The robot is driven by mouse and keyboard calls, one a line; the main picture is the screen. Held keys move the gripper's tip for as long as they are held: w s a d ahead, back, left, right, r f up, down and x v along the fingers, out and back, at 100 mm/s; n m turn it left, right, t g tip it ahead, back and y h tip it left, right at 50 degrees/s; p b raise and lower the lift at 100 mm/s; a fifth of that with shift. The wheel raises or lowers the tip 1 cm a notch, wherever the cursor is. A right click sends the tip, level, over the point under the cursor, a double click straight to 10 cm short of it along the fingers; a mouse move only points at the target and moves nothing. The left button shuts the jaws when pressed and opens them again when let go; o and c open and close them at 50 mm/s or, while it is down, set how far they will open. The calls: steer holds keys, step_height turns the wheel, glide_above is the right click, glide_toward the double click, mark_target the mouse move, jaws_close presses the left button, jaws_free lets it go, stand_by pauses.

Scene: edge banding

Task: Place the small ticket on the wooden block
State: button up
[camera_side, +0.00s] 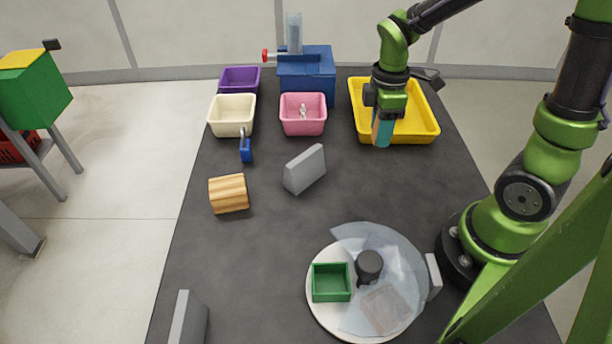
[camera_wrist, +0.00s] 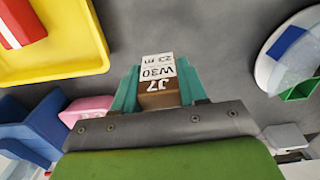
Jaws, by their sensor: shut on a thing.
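My gripper (camera_side: 382,133) has teal fingers and hangs at the front left of the yellow tray. In the wrist view the gripper (camera_wrist: 158,92) is shut on the small ticket (camera_wrist: 158,73), a brown and white piece printed "J7 W30 23 m". The wooden block (camera_side: 229,194) has striped light grain and stands on the dark table, left of and nearer the side camera than my gripper. It does not show in the wrist view.
The yellow tray (camera_side: 428,128) holds a red and white piece (camera_wrist: 20,22). A grey wedge (camera_side: 305,169) stands between my gripper and the block. A blue padlock (camera_side: 246,151), pink bin (camera_side: 303,127) and cream bin (camera_side: 231,128) are nearby. A white turntable (camera_side: 318,314) is at front.

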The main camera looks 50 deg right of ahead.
steer(key=w+a, duration=0.3)
steer(key=a, duration=1.8)
glide_above(227, 186)
steer(key=shift+s+f, duration=0.1)
steer(key=shift+f, duration=2.1)
steer(key=shift+f, duration=0.1)
steer(key=o, duration=1)
